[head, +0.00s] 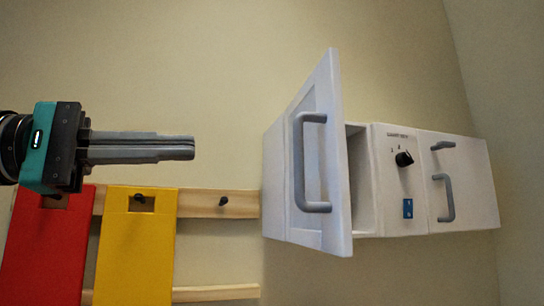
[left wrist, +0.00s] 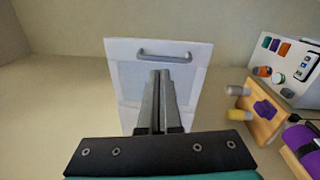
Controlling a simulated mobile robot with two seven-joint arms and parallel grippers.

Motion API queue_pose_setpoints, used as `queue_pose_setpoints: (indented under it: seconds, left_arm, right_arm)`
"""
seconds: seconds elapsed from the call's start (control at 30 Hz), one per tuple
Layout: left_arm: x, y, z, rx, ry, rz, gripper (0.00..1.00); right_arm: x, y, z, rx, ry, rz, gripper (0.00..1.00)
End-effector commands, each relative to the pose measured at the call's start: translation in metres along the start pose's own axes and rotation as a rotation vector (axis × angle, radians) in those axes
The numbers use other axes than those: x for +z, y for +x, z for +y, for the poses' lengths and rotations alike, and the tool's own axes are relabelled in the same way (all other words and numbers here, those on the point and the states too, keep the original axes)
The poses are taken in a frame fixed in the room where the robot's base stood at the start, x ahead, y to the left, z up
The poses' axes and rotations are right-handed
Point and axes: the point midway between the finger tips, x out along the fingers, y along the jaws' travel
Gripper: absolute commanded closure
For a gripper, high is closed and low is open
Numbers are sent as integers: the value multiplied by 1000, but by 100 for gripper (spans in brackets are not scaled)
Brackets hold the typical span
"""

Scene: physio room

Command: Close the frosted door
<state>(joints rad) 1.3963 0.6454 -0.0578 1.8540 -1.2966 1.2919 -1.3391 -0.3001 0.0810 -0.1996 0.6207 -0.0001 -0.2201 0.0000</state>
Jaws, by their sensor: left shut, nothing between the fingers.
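The frosted door (head: 334,120) is a pale panelled door with a grey bar handle (head: 299,165). It stands swung open at the left part of a white cabinet (head: 375,200), with a dark gap between it and the body. My left gripper (head: 193,148) is shut and empty, to the left of the door and apart from it, pointing right. In the left wrist view the door (left wrist: 125,80) is ahead, its handle (left wrist: 165,55) just beyond the fingertips (left wrist: 160,73), which cover part of the panel. My right gripper is not in view.
The cabinet also has a black knob (head: 404,158), a blue label and another handled front (head: 465,190). Red (head: 40,250) and yellow (head: 138,240) boards hang from wooden rails at lower left. The left wrist view shows a wooden board (left wrist: 258,115) with pegs at right.

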Motion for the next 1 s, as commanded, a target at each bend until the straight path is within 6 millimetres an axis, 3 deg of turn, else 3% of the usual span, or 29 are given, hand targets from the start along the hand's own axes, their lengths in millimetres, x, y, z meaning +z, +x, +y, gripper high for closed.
queue_pose_setpoints:
  seconds: [0.17,0.33,0.8,1.0]
  left_arm:
    - [-2,-16,7,-74,131,103,100]
    - [-4,-9,7,-89,147,117,100]
    - [-14,85,0,-88,143,110,100]
    - [-18,111,-2,-88,142,112,100]
  right_arm:
    - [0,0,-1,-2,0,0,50]
    - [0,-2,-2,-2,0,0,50]
    - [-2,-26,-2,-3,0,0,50]
    - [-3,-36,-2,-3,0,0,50]
